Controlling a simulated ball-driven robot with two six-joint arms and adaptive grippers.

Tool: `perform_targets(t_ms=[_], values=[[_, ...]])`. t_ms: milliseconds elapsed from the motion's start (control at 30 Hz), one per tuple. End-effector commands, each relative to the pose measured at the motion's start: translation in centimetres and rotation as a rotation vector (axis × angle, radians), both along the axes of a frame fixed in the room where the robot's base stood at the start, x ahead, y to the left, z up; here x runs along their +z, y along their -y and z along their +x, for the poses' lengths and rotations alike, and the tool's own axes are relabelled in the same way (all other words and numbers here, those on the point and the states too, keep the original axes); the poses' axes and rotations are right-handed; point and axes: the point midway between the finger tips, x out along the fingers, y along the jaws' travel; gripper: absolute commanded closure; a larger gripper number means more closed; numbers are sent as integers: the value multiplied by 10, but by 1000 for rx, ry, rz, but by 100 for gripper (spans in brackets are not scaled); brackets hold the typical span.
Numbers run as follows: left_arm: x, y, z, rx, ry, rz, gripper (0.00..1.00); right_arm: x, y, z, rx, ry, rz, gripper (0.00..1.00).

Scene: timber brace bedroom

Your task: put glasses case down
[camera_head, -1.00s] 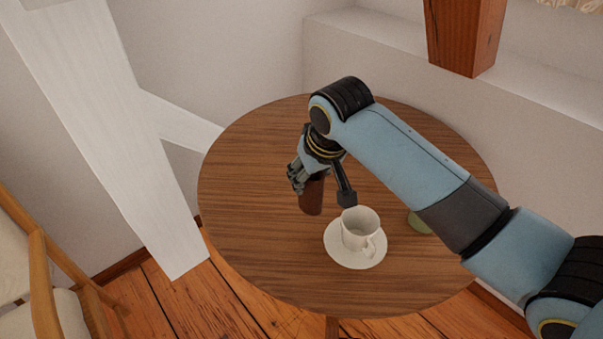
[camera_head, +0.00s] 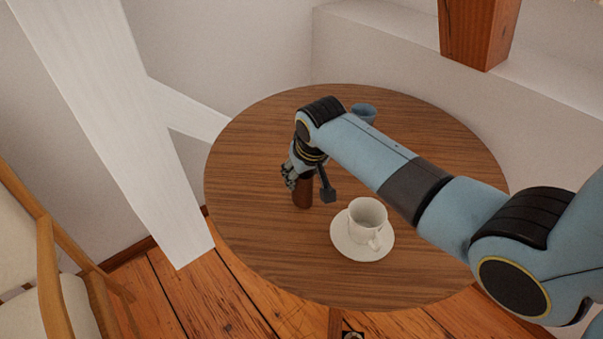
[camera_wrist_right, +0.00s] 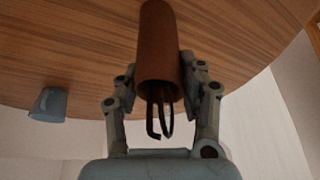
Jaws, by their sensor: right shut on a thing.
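The glasses case is a brown tube (camera_head: 302,194), seen in the head view below my right gripper (camera_head: 301,180), over the left part of the round wooden table (camera_head: 262,235). In the right wrist view the case (camera_wrist_right: 158,48) sits between the two fingers of my right gripper (camera_wrist_right: 160,90), which is shut on it. Dark thin loops stick out of its near end. The case's lower end is at or close to the tabletop; I cannot tell whether it touches. My left gripper is not in view.
A white cup (camera_head: 366,214) on a saucer (camera_head: 345,244) stands right of the case. A blue-grey cup (camera_head: 364,112) stands at the back and also shows in the wrist view (camera_wrist_right: 49,104). A white timber brace (camera_head: 115,110) and a chair (camera_head: 50,262) are at the left.

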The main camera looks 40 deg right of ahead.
Motion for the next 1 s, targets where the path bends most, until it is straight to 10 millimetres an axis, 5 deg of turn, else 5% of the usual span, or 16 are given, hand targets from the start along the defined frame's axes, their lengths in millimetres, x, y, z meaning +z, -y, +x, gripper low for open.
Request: perform_targets(t_ms=[33, 67, 233, 633, 1000], values=[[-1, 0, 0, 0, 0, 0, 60, -2, 0, 0, 0, -1, 0, 93], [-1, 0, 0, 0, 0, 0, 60, -3, 0, 0, 0, -1, 0, 60], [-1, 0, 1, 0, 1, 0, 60, -2, 0, 0, 0, -1, 0, 38], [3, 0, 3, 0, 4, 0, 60, 10, -1, -3, 0, 1, 0, 38], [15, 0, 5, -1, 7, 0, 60, 83, -7, -33, 0, 3, -1, 38]])
